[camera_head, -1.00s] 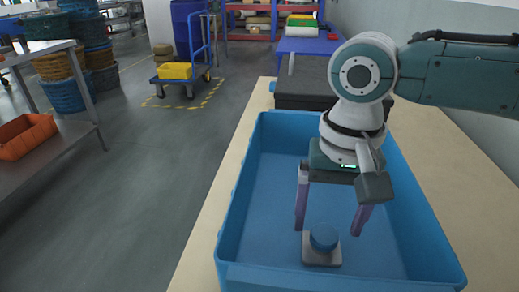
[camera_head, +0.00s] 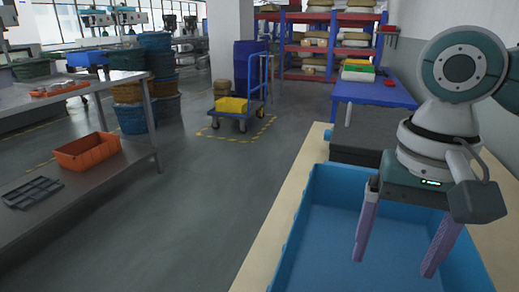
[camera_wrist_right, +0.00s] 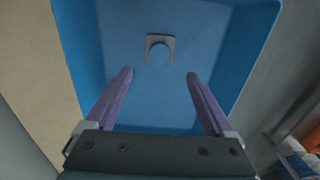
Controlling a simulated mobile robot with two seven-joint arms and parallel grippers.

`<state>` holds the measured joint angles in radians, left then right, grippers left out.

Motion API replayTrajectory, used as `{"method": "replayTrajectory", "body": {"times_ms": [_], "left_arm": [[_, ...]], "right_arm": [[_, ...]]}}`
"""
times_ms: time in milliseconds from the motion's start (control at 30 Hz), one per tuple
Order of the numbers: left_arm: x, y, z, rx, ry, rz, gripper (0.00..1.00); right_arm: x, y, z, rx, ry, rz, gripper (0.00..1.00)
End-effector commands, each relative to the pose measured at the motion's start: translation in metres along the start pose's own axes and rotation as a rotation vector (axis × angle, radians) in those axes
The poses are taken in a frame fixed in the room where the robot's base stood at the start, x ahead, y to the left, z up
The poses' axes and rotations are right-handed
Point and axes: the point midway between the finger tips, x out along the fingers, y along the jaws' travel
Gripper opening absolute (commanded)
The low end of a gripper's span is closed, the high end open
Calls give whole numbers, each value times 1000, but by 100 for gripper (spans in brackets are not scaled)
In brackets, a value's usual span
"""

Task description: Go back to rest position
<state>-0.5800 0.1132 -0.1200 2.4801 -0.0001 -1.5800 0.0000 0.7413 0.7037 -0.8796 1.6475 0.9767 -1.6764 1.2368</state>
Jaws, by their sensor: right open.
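My right gripper (camera_head: 396,262) hangs over the blue tank (camera_head: 335,215) with its two purple fingers spread wide and nothing between them. In the right wrist view the gripper (camera_wrist_right: 160,84) is also open. There, a small grey part with a round blue top (camera_wrist_right: 160,48) lies on the tank floor, beyond the fingertips and apart from them. The head view does not show this part now. My left gripper is not in view.
The tank stands on a beige table (camera_head: 278,215). A dark grey box (camera_head: 362,145) sits behind it. A metal bench at left holds an orange bin (camera_head: 88,151) and a black tray (camera_head: 33,192). A blue trolley (camera_head: 236,110) stands on the open floor.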

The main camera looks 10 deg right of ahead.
Motion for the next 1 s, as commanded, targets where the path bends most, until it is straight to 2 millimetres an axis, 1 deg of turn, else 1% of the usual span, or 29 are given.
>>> {"method": "replayTrajectory", "body": {"times_ms": [67, 133, 167, 233, 300, 333, 400, 433, 500, 567, 667, 767, 933, 967, 1000], "left_arm": [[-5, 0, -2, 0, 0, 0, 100], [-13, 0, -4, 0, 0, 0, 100], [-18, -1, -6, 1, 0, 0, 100], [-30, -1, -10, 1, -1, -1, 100], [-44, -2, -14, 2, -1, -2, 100], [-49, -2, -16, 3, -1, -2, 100], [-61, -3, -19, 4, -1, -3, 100], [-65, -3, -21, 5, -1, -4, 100], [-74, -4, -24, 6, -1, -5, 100], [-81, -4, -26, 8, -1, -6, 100], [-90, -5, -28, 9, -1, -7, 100], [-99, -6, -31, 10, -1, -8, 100], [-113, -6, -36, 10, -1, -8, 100], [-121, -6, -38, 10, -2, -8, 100], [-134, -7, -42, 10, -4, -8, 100]], "right_arm": [[0, -5, 9, -46, -4, -13, 88], [0, -14, 25, -131, -6, -41, 88], [0, -19, 34, -180, -5, -60, 88], [-2, -32, 60, -309, 4, -116, 88], [-9, -44, 86, -432, 30, -183, 88], [-13, -47, 96, -476, 46, -210, 88], [-24, -49, 115, -558, 89, -261, 88], [-28, -48, 121, -584, 111, -275, 88], [-38, -42, 131, -627, 159, -291, 88], [-46, -33, 136, -650, 195, -286, 88], [-56, -14, 142, -672, 242, -256, 88], [-66, 9, 146, -684, 276, -205, 88], [-84, 56, 153, -701, 304, -81, 88], [-94, 60, 153, -705, 307, -69, 88], [-107, 57, 151, -709, 311, -73, 88]]}}
